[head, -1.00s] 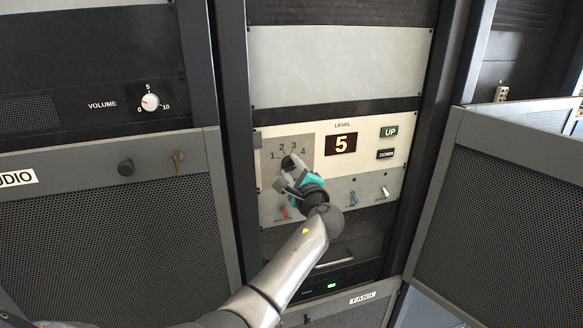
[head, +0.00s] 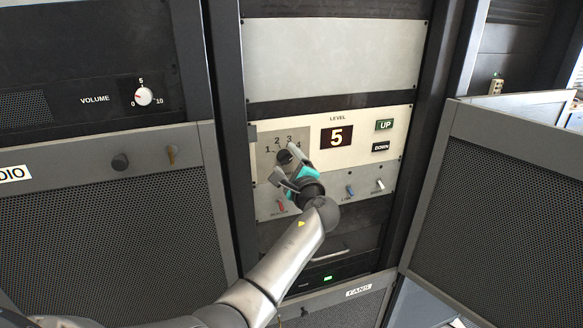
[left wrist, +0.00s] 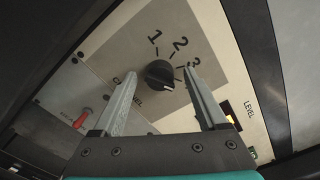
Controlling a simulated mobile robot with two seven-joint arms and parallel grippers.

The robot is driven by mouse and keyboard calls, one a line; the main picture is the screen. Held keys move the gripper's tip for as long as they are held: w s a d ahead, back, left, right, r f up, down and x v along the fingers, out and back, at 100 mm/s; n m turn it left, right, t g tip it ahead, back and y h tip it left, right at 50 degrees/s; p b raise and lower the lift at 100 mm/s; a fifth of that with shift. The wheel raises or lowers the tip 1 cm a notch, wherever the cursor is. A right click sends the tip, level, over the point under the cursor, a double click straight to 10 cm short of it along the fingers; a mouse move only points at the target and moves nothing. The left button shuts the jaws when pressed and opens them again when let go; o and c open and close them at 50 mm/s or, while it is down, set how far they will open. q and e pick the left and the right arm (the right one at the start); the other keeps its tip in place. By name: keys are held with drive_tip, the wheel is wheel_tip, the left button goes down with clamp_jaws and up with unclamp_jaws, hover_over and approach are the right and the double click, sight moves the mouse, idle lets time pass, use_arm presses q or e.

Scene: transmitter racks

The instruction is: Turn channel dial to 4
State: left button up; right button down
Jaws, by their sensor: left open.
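The channel dial (head: 284,157) is a black knob on a grey plate with numbers 1 to 4 around it. In the left wrist view the dial (left wrist: 160,75) shows between and just ahead of my fingertips. A pale mark shows on its lower right side; I cannot tell for sure which number it points at. The 1, 2 and 3 are readable there; the 4 is hidden by the right-hand finger. My left gripper (left wrist: 159,79) is open, with one finger on each side of the dial; no contact is clear. In the head view the left gripper (head: 286,166) partly covers the dial.
Right of the dial are a level display (head: 337,136) reading 5, an UP button (head: 384,125) and a DOWN button (head: 381,147). Small toggle switches sit below, including a red one (left wrist: 82,118). A mesh panel (head: 500,210) stands at the right.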

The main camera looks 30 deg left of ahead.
use_arm(q)
drive_tip(key=b+v, duration=0.2)
drive_tip(key=v, duration=1.3)
drive_tip(key=shift+b, duration=0.3)
